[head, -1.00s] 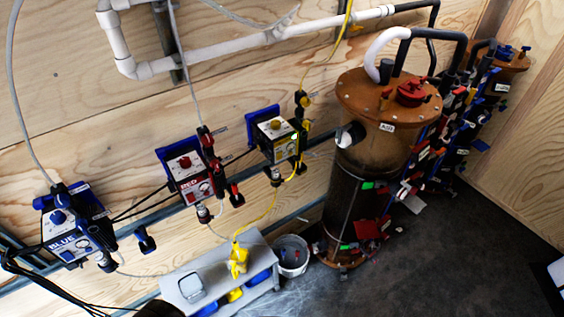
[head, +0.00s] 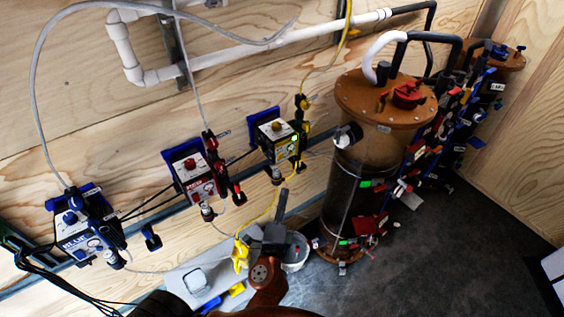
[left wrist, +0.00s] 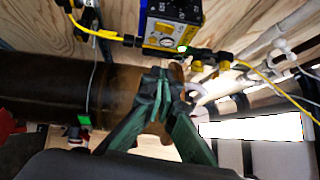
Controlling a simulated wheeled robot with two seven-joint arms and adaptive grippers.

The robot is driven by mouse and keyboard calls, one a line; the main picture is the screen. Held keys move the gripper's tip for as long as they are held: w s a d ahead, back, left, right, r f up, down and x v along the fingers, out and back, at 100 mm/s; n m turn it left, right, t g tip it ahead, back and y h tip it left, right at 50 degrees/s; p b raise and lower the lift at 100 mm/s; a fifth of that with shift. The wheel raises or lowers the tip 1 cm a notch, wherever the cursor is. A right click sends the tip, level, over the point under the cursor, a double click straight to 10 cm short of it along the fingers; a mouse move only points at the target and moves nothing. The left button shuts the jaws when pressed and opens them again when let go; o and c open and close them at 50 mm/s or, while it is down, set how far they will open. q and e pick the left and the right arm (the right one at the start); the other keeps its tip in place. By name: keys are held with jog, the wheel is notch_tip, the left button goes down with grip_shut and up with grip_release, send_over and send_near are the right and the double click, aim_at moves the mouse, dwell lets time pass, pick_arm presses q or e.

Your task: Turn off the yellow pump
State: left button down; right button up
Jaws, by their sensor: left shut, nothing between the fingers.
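The yellow pump (head: 277,143) is a small box with a yellow label and a yellow knob on its blue wall mount. A green light shows on it. In the left wrist view the yellow pump (left wrist: 172,32) is at the top centre, with its green light lit near its lower edge. My left gripper (head: 283,200) is below the pump in the head view, apart from it. In the left wrist view the left gripper (left wrist: 160,80) has its green fingers together and empty. My right gripper is not in view.
The red pump (head: 193,172) and blue pump (head: 80,232) hang to the left. A tall brown tank (head: 362,180) stands to the right. A yellow cable runs down from the pump.

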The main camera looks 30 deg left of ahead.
aim_at(280, 157)
pick_arm(q)
jog(key=shift+s+r, duration=0.1)
jog(key=shift+r, duration=0.2)
jog(key=a+x, duration=0.1)
jog(key=x, duration=0.3)
jog(key=p+x, duration=0.1)
jog(key=x, duration=0.3)
jog(key=s+a+p+x, duration=0.1)
jog(key=x, duration=0.4)
jog(key=shift+a+r, duration=0.2)
jog(key=shift+a, duration=0.15)
jog(key=shift+s, duration=0.1)
jog(key=shift+a+p, duration=0.1)
jog(key=shift+p, duration=0.25)
